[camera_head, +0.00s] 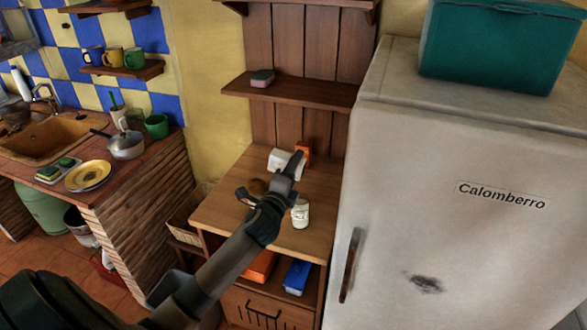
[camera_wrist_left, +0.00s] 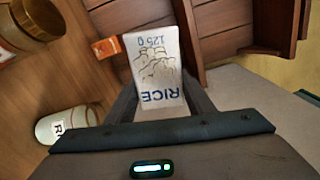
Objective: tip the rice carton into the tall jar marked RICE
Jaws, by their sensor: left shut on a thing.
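The white rice carton (camera_head: 283,163), printed RICE and 125 g in blue, is between the fingers of my left gripper (camera_head: 294,167). The left wrist view shows the carton (camera_wrist_left: 158,70) with the left gripper (camera_wrist_left: 160,108) shut on it. In the head view it is over the back of the wooden counter, partly hidden by the gripper. A pale jar (camera_head: 300,213) stands nearer the front of the counter, apart from the carton. In the left wrist view this jar (camera_wrist_left: 66,126) shows a label starting with R; the rest is hidden. My right gripper is not in view.
A brown-filled jar (camera_head: 258,187) stands left of the pale jar, partly behind my arm. An orange box (camera_head: 304,148) is at the back of the counter (camera_head: 224,210). A shelf (camera_head: 300,91) hangs above. The fridge (camera_head: 440,190) bounds the right side.

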